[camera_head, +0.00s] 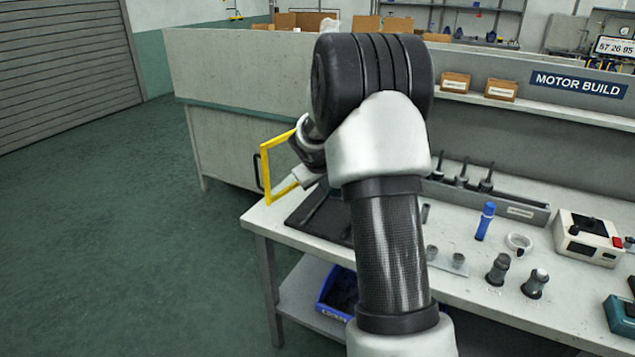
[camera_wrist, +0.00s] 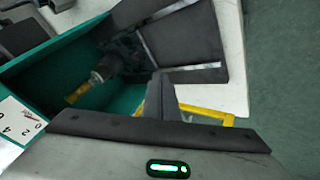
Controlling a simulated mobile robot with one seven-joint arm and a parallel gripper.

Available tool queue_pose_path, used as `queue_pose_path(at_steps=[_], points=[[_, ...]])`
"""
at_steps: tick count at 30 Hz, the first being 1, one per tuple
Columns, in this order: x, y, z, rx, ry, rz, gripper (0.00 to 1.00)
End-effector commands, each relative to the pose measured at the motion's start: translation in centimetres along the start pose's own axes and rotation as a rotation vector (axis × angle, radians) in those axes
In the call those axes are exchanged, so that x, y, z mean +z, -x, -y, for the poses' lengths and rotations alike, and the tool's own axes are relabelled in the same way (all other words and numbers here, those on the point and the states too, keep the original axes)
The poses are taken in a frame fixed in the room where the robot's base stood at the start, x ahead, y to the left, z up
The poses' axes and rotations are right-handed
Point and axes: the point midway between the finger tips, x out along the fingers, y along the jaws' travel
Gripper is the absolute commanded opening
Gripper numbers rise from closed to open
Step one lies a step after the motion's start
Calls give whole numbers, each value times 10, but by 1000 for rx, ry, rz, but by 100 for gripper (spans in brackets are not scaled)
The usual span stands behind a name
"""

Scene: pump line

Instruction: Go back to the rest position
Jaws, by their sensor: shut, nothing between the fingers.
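In the wrist view my gripper (camera_wrist: 160,90) shows as dark fingers, closed together with nothing between them. The fingers lie over the edge of a green bin (camera_wrist: 45,68) and a dark slotted plate (camera_wrist: 190,45). In the head view my arm rises in front of the bench and bends toward its left end. The fingers are hidden there behind my arm's links. A yellow frame (camera_head: 266,175) stands out to the left of my wrist in the head view, and a yellow bar also shows beyond the fingers in the wrist view (camera_wrist: 208,115).
The bench (camera_head: 262,216) carries a dark mat (camera_head: 318,215), a blue cylinder (camera_head: 485,221), a white ring (camera_head: 518,242), grey parts (camera_head: 498,269) and a control box (camera_head: 588,238). A blue bin (camera_head: 328,302) sits on the lower shelf. The floor (camera_head: 120,230) at left is clear.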

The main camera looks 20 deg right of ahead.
Motion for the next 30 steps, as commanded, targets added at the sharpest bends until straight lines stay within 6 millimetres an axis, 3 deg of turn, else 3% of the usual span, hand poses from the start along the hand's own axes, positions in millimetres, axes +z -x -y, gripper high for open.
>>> queue_pose_path(at_steps=[5, 8, 11, 14, 18, 21, 24, 30], points=[[0, 4, 0, 0, -1, 0, 0], [-1, 20, 0, 0, -8, -2, 0], [1, 60, 1, -5, -29, -6, 0], [12, 118, 7, -21, -62, -6, 0], [45, 199, 26, -68, -111, -2, 0], [77, 249, 43, -116, -142, 0, 0], [111, 289, 63, -171, -165, 1, 0], [167, 336, 98, -270, -188, -2, 0]])
